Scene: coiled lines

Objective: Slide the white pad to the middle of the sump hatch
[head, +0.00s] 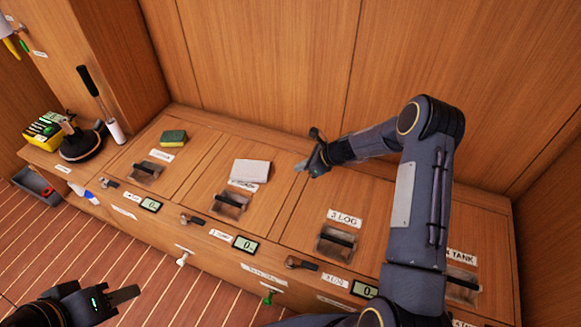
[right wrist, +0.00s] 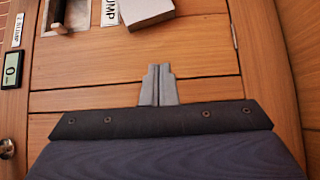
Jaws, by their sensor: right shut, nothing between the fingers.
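The white pad (head: 251,171) lies flat on the sump hatch (head: 262,205), behind its recessed handle (head: 230,203) and against the hatch label, part of which it seems to hide. In the right wrist view the pad (right wrist: 146,12) is at the top, cut off by the frame edge, beside the label (right wrist: 112,14). My right gripper (head: 301,166) is shut and empty, to the right of the pad, with a gap between them. Its closed fingertips (right wrist: 158,68) point at the pad. My left gripper (head: 125,295) is low at the left, away from the bench; its finger opening is unclear.
A yellow-green sponge (head: 173,138) lies on the hatch to the left. The log hatch handle (head: 337,242) is to the right. A wooden wall rises behind the bench.

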